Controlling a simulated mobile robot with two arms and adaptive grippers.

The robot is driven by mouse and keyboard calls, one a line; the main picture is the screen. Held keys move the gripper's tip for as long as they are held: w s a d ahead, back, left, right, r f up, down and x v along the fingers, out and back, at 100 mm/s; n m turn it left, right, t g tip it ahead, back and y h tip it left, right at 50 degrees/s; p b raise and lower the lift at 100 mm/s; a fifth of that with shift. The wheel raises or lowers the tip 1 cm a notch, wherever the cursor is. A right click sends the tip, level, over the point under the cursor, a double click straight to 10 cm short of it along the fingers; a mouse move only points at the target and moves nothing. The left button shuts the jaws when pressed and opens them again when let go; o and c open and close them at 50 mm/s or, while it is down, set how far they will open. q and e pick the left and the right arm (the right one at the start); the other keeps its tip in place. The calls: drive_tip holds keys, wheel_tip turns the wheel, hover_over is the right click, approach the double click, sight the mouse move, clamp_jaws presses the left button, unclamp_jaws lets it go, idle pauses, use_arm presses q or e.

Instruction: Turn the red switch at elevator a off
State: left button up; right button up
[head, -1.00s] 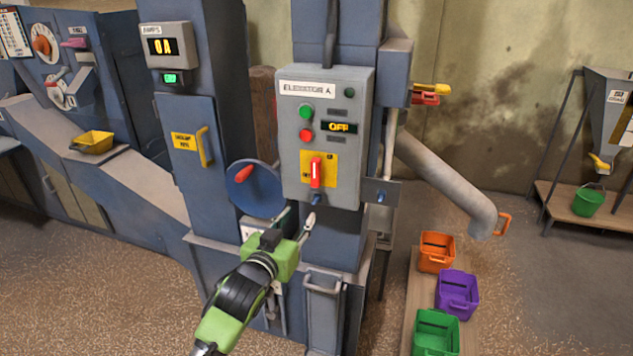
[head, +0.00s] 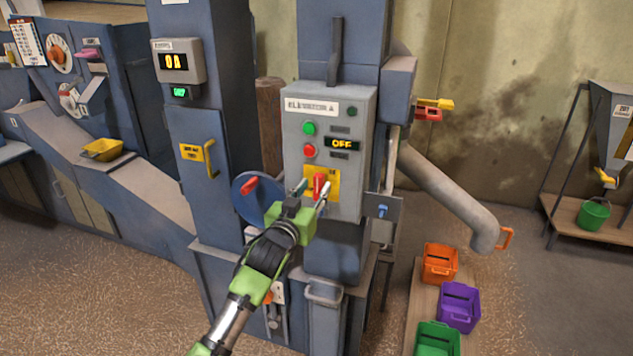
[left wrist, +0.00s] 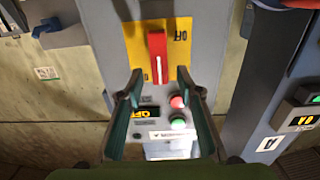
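The red switch (head: 319,184) is a red handle on a yellow plate, low on the grey elevator A panel (head: 297,132). The panel's display (head: 342,143) reads OFF. My left gripper (head: 312,190) is open in front of the switch and partly covers the plate. In the left wrist view the red handle (left wrist: 157,50) stands lengthwise on the yellow plate (left wrist: 178,35). The open fingers (left wrist: 158,82) are on either side of its near end, with gaps visible and nothing gripped. My right gripper is not in view.
Green (head: 310,128) and red (head: 310,150) buttons sit above the switch. A blue disc with a red handle (head: 250,186) is left of the panel. A slanted pipe (head: 445,195) and several colored buckets (head: 458,306) are to the right.

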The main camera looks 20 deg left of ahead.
sight(319, 187)
use_arm(q)
drive_tip(key=shift+w+d, duration=0.1)
drive_tip(key=shift+w, duration=1.25)
clamp_jaws()
